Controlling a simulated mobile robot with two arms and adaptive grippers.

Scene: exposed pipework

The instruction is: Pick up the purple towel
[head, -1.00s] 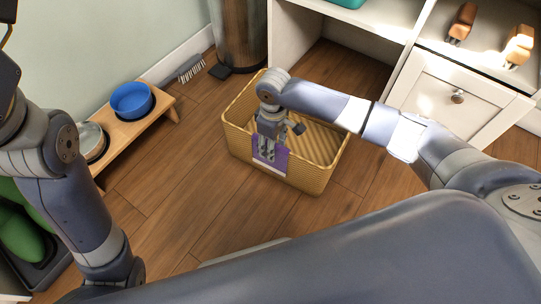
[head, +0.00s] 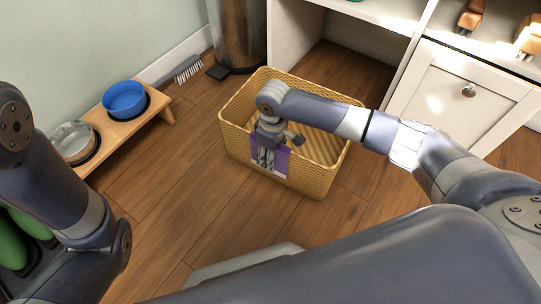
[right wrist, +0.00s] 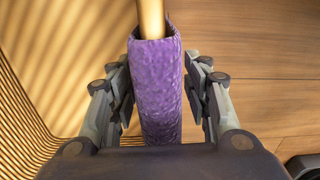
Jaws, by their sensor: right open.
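The purple towel (head: 283,160) hangs over the near rim of the tan woven basket (head: 318,183). In the right wrist view the towel (right wrist: 157,92) is draped over the basket's rim, a narrow band running up the picture. My right gripper (head: 266,160) is above the near side of the basket and hides part of the towel in the head view. In the right wrist view its open fingers (right wrist: 163,75) stand one on each side of the towel, with gaps between. My left arm shows at the left of the head view, its gripper out of sight.
A wooden stand (head: 130,129) with a blue bowl (head: 124,98) and a metal bowl (head: 72,141) is at the left. A brush (head: 187,68) lies by the wall. A white cabinet (head: 455,95) stands behind the basket at right. Wooden floor in front is clear.

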